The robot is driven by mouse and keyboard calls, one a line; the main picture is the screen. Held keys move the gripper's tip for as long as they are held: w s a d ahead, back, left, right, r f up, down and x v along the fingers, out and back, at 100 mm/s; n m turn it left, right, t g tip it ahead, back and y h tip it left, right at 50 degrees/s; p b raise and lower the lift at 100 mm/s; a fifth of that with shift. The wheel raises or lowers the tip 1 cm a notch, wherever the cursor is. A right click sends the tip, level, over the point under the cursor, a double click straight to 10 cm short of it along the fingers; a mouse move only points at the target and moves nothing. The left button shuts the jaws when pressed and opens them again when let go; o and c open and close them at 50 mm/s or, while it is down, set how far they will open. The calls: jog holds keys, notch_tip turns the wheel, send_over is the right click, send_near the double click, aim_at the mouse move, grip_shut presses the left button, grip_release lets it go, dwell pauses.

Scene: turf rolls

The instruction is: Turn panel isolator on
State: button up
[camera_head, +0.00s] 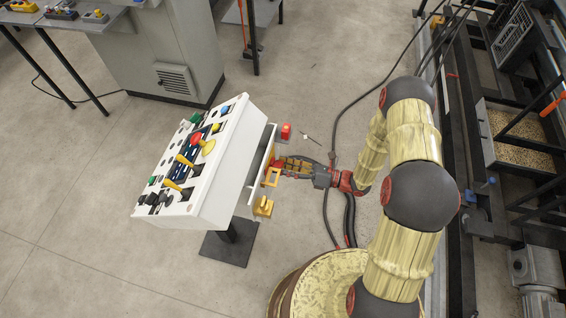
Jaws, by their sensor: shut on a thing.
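A white control panel (228,168) on a dark pedestal stands left of centre, its sloped top covered with buttons and levers. My gripper (280,164) reaches in from the right at the panel's right side face. It is shut on a small red and yellow part there, which I take to be the panel isolator (271,177). The fingers hide most of this part, so its turned position cannot be read.
A red knob (286,131) and a yellow fitting (263,207) stick out on either side of my gripper. A grey cabinet (150,50) stands behind. Dark cables (335,130) cross the floor. Machinery (500,180) lines the right.

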jog(key=m+p, duration=0.3)
jog(key=m, duration=0.2)
jog(key=shift+r+m, duration=0.1)
jog(key=shift+m, duration=0.2)
jog(key=shift+w+m+p, duration=0.1)
jog(key=shift+m+p, duration=0.7)
jog(key=shift+m, duration=1.3)
jog(key=o, duration=1.2)
jog(key=shift+c, duration=0.2)
jog(key=v, duration=1.2)
